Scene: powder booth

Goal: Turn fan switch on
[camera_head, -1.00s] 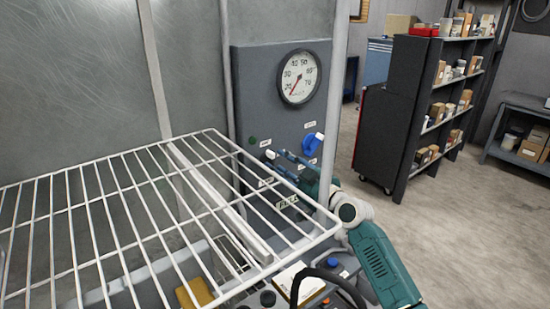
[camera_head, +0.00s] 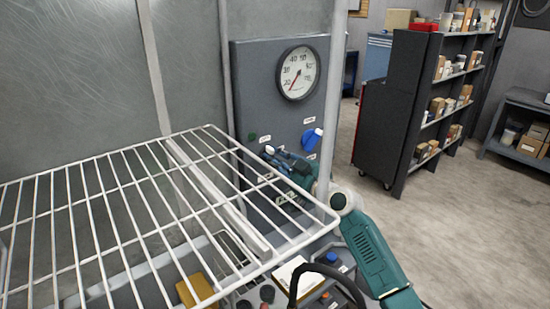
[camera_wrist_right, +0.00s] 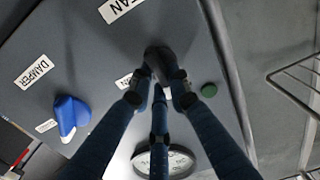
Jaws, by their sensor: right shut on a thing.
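The grey control panel (camera_head: 255,95) stands behind the wire rack. In the right wrist view a FAN label (camera_wrist_right: 121,8) is at the top, near my right gripper (camera_wrist_right: 160,80). The blue-padded fingers are closed together on a small dark switch (camera_wrist_right: 157,54), the fan switch, mostly hidden between the fingertips. In the head view my right gripper (camera_head: 273,153) is against the lower panel and hides the switch. The lever's exact position cannot be told. My left gripper is not in view.
A blue damper knob (camera_head: 312,139) sits just right of the gripper, and a green button (camera_wrist_right: 209,90) is close by. A round gauge (camera_head: 298,73) is above. The white wire rack (camera_head: 120,205) lies left of my arm. Dark shelves (camera_head: 415,100) stand at the right.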

